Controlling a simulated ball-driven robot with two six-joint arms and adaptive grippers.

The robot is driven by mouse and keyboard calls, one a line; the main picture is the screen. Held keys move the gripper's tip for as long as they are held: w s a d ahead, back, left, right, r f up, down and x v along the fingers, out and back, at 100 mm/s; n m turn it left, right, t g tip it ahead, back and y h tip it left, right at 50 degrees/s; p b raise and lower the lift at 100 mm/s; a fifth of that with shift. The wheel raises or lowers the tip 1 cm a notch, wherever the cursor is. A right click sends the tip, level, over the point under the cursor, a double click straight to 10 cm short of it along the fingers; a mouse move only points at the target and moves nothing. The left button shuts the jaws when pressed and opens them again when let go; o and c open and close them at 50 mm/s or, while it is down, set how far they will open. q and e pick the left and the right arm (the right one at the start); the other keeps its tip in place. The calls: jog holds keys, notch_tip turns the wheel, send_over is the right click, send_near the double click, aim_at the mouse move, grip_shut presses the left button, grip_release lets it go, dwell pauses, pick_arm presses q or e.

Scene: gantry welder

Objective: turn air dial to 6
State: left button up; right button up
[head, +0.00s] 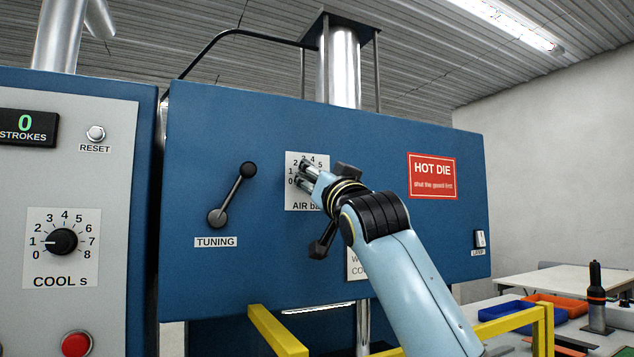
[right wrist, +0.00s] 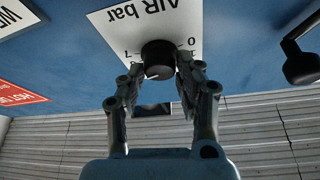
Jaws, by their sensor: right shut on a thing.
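The air dial is a round black knob (right wrist: 158,58) on a white plate (right wrist: 105,25) marked "AIR bar", upside down in the right wrist view. My right gripper (right wrist: 158,85) is shut on the knob, one finger at each side. A white mark on the knob's rim points away from the label, a little toward the 7 side; the numeral it faces is hidden. In the head view the plate (head: 292,200) shows on the blue panel, and my right gripper (head: 308,180) covers the knob. My left gripper is not in view.
A black lever (head: 232,195) above "TUNING" is left of the dial plate. Another black lever (head: 322,243) is just below my right wrist. The COOL s dial (head: 62,241) is on the grey panel. A yellow rail (head: 277,333) runs below.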

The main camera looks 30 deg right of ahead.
dwell(0.4)
jog(key=o, duration=1.1)
jog(key=shift+o, duration=0.2)
jog(key=v, duration=1.2)
